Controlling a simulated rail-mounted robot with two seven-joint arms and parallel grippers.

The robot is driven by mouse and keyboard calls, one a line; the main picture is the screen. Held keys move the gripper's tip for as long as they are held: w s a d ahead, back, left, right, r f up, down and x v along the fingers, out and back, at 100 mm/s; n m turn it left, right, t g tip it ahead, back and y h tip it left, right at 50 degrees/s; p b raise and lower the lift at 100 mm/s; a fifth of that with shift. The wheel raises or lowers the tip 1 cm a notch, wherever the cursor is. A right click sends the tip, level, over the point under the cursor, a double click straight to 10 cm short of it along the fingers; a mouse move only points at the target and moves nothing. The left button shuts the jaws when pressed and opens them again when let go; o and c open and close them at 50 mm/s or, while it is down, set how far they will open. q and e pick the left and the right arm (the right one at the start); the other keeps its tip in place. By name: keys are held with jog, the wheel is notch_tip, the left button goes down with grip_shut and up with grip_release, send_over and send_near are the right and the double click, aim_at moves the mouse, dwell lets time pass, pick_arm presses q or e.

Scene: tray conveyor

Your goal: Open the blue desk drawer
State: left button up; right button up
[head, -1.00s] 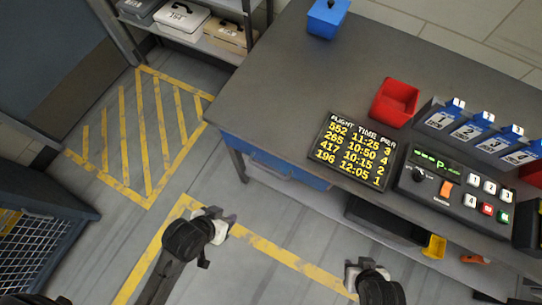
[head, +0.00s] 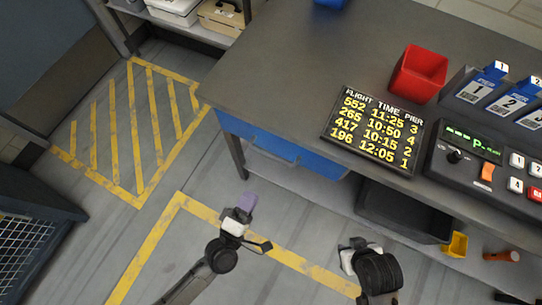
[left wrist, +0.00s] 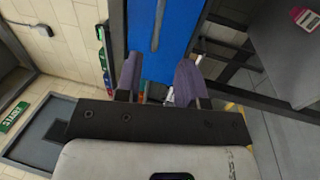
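The blue desk drawer (head: 272,147) is under the near edge of the grey desk, and its front looks flush with the desk. My left gripper (head: 246,203) is in front of and below the drawer, apart from it, with its purple fingers toward the desk. In the left wrist view, the two fingers (left wrist: 159,78) are spread with nothing held between them. A blue panel with a grey bar, apparently the drawer front (left wrist: 180,30), lies beyond them. My right gripper (head: 347,258) is lower right in the head view, and its fingers are not clear.
On the desk (head: 285,65) are a flight-time board (head: 375,130), a red bin (head: 418,74) and a button console (head: 465,160). A black bin (head: 400,212) and a yellow cup (head: 455,244) are on the shelf below. The striped floor at left is clear.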

aim_at(271, 155)
pick_arm(q)
jog(key=b+x, duration=0.1)
jog(key=x, duration=1.2)
jog(key=shift+w+r, duration=0.15)
jog(key=shift+w, duration=0.05)
jog(key=shift+c, duration=0.2)
grip_shut()
